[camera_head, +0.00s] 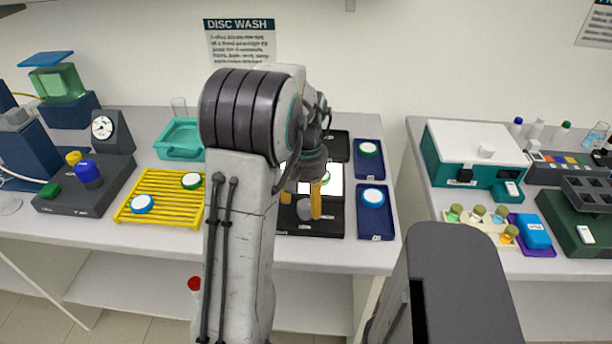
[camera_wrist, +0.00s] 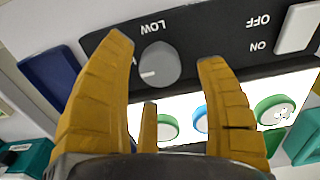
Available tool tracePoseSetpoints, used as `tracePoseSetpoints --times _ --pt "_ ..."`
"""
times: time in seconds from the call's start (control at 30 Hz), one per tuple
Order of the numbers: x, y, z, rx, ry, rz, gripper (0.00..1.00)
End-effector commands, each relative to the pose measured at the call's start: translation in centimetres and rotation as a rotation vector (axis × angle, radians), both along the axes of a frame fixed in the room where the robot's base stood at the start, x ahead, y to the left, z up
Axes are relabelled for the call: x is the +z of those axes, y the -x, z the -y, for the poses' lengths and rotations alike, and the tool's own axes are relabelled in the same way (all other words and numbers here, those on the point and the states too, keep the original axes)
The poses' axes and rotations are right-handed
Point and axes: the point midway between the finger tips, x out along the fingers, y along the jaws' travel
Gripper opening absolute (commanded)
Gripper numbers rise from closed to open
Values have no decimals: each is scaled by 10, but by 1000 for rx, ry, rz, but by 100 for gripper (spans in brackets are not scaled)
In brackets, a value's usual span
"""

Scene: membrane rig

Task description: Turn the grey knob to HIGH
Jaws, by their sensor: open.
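The grey knob (camera_wrist: 158,64) sits on the black front panel (camera_wrist: 195,35) of the light box. A short white mark shows on the knob's left part in the wrist view. The word LOW reads upside down above the knob there. A letter fragment shows left of the knob, mostly hidden by a finger. My gripper (camera_wrist: 165,52) is open, with one yellow finger on each side of the knob and visible gaps between. In the head view my gripper (camera_head: 301,194) is over the black panel, and the knob (camera_head: 304,209) shows between the fingers.
A white switch (camera_wrist: 298,28) with ON and OFF labels is on the same panel. Green and blue discs lie on the lit white surface (camera_wrist: 180,105). Blue trays (camera_head: 375,222) stand to the right, a yellow rack (camera_head: 165,181) to the left.

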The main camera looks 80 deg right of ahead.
Motion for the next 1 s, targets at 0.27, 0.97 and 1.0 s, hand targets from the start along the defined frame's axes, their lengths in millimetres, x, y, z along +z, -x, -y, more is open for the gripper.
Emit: tracePoseSetpoints --times 0.27,0.97,1.0 --pt "49 0 1 0 4 -1 66" --pt "97 0 0 1 -2 0 66" --pt "97 0 0 1 -1 0 66"
